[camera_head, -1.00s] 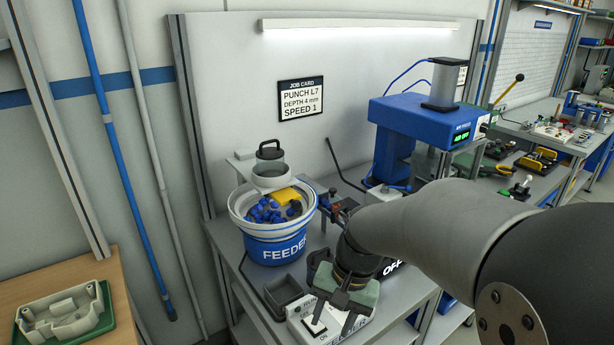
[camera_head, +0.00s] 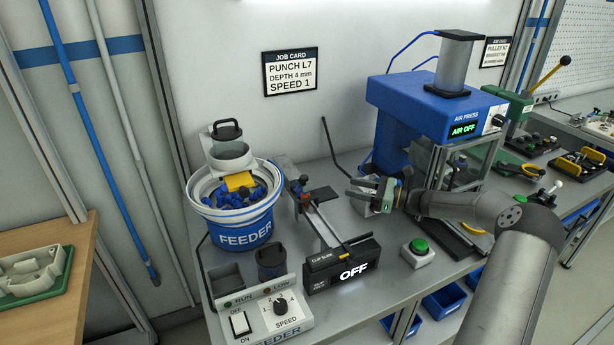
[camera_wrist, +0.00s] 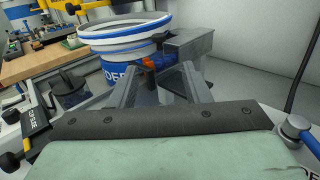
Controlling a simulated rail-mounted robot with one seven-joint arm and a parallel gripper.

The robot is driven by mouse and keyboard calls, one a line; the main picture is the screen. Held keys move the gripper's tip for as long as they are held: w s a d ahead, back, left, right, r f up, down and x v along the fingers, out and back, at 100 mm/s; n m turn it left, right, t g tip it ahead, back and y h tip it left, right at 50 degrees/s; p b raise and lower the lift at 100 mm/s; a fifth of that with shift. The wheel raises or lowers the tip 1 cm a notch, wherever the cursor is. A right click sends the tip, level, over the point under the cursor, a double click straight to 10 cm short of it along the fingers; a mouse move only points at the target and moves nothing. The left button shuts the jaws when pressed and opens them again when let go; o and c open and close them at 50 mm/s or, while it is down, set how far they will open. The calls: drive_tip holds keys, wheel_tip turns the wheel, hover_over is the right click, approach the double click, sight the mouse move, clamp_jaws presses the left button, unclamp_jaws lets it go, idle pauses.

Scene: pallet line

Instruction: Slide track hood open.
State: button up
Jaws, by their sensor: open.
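The feed track (camera_head: 322,222) runs from beside the feeder bowl (camera_head: 236,210) to a dark box lettered CLIP SLIDE. A dark flat plate (camera_head: 320,196) lies across the upper part of the track and looks like the track hood. In the wrist view, a grey metal piece (camera_wrist: 188,46) stands ahead near the bowl; I cannot tell whether it is the hood. My gripper (camera_head: 354,190) is open and empty, right of the track, with its fingers pointing left towards it. The wrist view shows both fingers apart (camera_wrist: 160,78).
The air press (camera_head: 430,115), reading AIR OFF, stands close to the right of my gripper. A thin dark rod (camera_head: 330,140) rises behind the track.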

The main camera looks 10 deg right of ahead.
sight(304, 177)
drive_tip(key=p+x, duration=0.4)
drive_tip(key=x, duration=1.2)
drive_tip(key=shift+a, duration=0.25)
